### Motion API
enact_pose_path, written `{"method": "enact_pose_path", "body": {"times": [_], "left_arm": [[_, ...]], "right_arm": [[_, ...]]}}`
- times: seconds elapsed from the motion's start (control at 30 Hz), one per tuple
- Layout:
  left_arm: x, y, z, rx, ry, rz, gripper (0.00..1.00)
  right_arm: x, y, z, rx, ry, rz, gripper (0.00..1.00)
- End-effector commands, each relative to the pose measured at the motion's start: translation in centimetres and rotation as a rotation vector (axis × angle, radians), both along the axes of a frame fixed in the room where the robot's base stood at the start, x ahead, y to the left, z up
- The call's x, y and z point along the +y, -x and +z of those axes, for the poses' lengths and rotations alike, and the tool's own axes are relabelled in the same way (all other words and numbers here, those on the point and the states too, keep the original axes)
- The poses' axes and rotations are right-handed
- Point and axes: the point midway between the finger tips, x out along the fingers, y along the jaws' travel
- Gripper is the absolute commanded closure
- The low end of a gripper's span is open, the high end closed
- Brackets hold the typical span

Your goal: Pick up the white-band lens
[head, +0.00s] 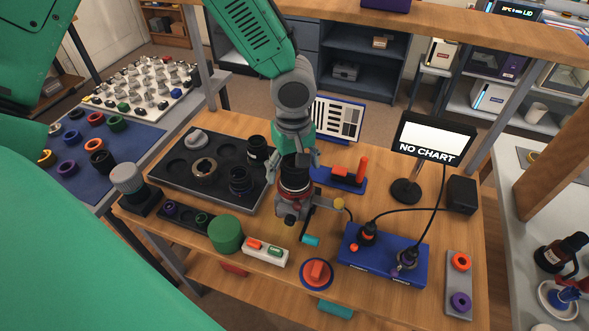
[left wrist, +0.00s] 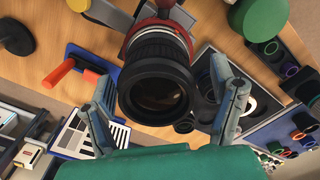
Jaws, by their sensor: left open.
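A black lens (head: 295,176) stands upright in a red-clamped holder (head: 291,206) near the middle of the bench. In the left wrist view this lens (left wrist: 155,85) fills the middle, its dark front glass facing the camera. My left gripper (head: 294,168) is over it and open, one finger on each side; I cannot tell whether they touch it. A white band on this lens is not clear to me. Another black lens (head: 257,149) with a pale marking stands on the dark tray, left of the gripper. My right gripper is not in view.
The dark tray (head: 175,171) also holds a lens with a blue-purple ring (head: 240,181). A red-handled tool (head: 349,173) lies right of the holder. A green cylinder (head: 226,235), blue box (head: 383,256) and monitor (head: 431,137) stand around.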

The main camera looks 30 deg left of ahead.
Motion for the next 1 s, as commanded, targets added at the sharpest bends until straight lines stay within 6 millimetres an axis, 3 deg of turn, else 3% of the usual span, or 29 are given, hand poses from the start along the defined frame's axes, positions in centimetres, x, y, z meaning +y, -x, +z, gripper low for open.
{"method": "enact_pose_path", "body": {"times": [0.13, 0.37, 0.4, 0.57, 0.6, 1.0], "left_arm": [[-0.16, 0.04, -1.56, 0.000, -0.001, -0.002, 0.22], [-0.42, 0.08, -1.64, -0.003, -0.004, -0.002, 0.22], [-0.42, 0.07, -1.65, -0.003, -0.004, -0.002, 0.25], [-0.17, 0.02, -1.74, -0.002, -0.001, -0.001, 0.81], [-0.15, 0.01, -1.75, -0.003, -0.001, -0.001, 0.87], [-0.05, -0.16, -0.94, -0.004, -0.003, 0.000, 0.87]], "right_arm": [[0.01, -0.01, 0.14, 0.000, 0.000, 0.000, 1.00], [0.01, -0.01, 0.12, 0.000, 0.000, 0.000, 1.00], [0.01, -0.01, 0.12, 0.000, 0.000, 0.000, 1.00], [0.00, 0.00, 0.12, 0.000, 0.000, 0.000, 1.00], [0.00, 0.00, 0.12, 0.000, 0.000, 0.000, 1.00], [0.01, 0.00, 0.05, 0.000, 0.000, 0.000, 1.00]]}}
